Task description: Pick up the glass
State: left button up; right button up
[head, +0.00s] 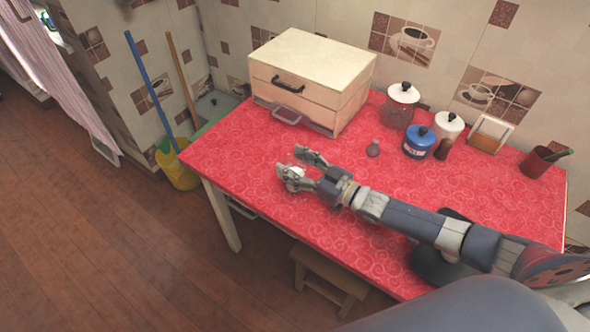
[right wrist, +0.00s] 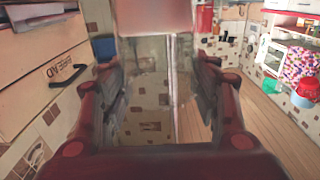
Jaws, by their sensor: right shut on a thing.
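My right gripper (head: 297,163) reaches in over the red table from the right, in front of the wooden bread box. It is shut on a clear glass (right wrist: 150,75). In the right wrist view the see-through glass stands between the two finger pads, with a pale pinkish band (right wrist: 155,17) at the top of the picture. In the head view the glass is small and hard to make out, mostly hidden by the fingers. I cannot tell whether it touches the tabletop. My left gripper is not in view.
The bread box (head: 345,93) stands at the back left of the red table (head: 385,195). Several jars, including a blue one (head: 418,142), stand at the back. A stool (head: 328,272) stands below.

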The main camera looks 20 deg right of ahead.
jog(key=shift+r, duration=0.2)
jog(key=shift+r, duration=1.55)
jog(key=s+r, duration=0.1)
jog(key=s, duration=1.4)
jog(key=shift+s+d+r+b, duration=0.3)
jog(key=shift+s+d, duration=0.05)
jog(key=shift+s, duration=0.05)
jog(key=shift+s, duration=0.1)
dwell(0.6)
